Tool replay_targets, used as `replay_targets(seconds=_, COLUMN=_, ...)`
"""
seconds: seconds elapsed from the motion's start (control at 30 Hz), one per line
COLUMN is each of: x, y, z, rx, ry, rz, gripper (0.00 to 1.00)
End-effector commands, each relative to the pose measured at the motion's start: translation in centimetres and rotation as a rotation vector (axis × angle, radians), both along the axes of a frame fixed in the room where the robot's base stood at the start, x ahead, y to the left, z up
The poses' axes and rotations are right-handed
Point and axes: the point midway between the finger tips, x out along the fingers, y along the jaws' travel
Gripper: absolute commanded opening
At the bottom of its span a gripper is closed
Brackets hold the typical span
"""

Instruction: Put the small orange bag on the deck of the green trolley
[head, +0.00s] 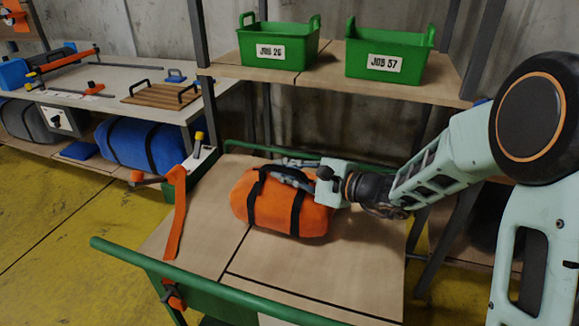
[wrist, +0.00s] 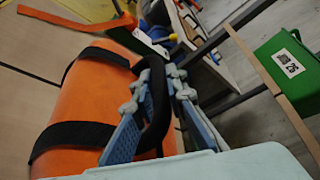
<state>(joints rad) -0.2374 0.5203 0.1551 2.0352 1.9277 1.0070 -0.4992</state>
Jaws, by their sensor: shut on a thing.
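The small orange bag (head: 272,204) with black straps lies on or just over the wooden deck (head: 350,258) of the green trolley; I cannot tell whether it touches. My gripper (head: 290,172) is at the top of the bag, shut on its black handle. In the wrist view the blue fingers of my gripper (wrist: 150,110) sit either side of the handle (wrist: 155,108), with the orange bag (wrist: 85,110) below. The trolley's green push rail (head: 200,275) runs along the near side. The bag's underside is hidden.
An orange strap (head: 176,215) hangs over the deck's left part. Behind stands a shelf with green bins JOB 26 (head: 278,45) and JOB 57 (head: 390,52). A workbench (head: 110,80) at left has a blue bag (head: 145,143) below. The deck's front and right are clear.

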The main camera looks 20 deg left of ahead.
Motion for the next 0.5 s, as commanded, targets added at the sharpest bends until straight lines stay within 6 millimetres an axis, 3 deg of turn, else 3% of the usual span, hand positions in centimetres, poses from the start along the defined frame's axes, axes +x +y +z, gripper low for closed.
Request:
replay_targets(seconds=0.17, x=0.1, y=-0.1, z=-2.2, rx=0.005, ry=-0.003, rz=0.0, gripper=0.0)
replay_targets(seconds=0.4, x=0.1, y=-0.1, z=-2.4, rx=0.005, ry=-0.002, rz=-0.001, gripper=0.0)
replay_targets(seconds=0.43, x=0.0, y=-0.2, z=-2.9, rx=-0.003, ry=0.003, rz=-0.002, gripper=0.15)
replay_targets(seconds=0.5, x=0.0, y=-0.2, z=-2.8, rx=-0.003, ry=0.002, rz=-0.002, gripper=0.23)
